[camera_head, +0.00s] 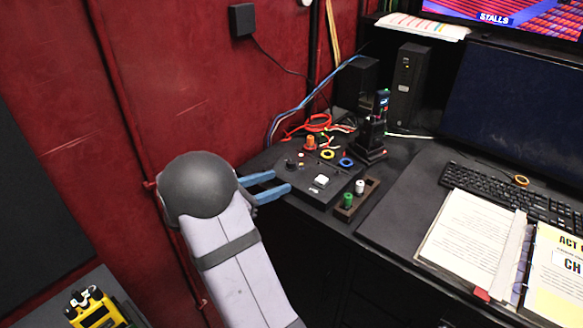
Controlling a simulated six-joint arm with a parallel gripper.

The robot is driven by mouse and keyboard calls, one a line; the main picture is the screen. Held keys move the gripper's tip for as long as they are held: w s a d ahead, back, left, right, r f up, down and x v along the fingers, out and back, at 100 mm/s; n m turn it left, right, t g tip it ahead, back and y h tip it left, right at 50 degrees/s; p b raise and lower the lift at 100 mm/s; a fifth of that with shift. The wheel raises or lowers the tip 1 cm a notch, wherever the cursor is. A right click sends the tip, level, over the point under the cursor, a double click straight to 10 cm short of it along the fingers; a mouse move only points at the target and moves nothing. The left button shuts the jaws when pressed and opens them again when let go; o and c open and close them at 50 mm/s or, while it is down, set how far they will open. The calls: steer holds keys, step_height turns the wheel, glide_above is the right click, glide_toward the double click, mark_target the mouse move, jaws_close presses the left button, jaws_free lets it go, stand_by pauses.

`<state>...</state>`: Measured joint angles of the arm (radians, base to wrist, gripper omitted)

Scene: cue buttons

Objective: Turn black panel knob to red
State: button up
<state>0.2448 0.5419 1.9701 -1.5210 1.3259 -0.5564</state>
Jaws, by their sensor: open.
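A black panel (318,198) sits on the left end of the dark desk. A small black knob (290,164) stands at its left rear; its pointer is too small to read. A small red spot (300,154) shows just behind the knob. The panel also carries a white square button (321,181), and a yellow ring (327,154) and a blue ring (345,162) lie around posts at its rear. My gripper (282,182) has two blue fingers, apart and empty. The fingertips point right at the panel's left edge, just left of and in front of the knob; I cannot tell whether they touch the panel.
A wooden tray (369,190) with a green and a white peg stands right of the panel. A black radio (371,135), an orange spool (310,143) and loose cables stand behind. The red wall (200,90) is close on the left. An open binder (480,240) and keyboard (520,192) fill the right.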

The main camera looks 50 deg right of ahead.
mark_target(287, 164)
steer(key=shift+w+d+f+n+t+h+b, duration=0.1)
steer(key=shift+w+d+n+t+h+b, duration=0.3)
steer(key=shift+w+d+n+h+b, duration=0.5)
steer(key=shift+w+d+r+h, duration=0.25)
steer(key=shift+w+d+h, duration=0.15)
steer(key=shift+d+h, duration=0.15)
steer(key=shift+s+d+p, duration=0.15)
steer(key=shift+d+p, duration=0.15)
steer(key=shift+d, duration=1.55)
steer(key=shift+s+d+p, duration=0.15)
steer(key=shift+d+p, duration=0.15)
steer(key=shift+d, duration=1.55)
steer(key=shift+c, duration=0.7)
jaws_close()
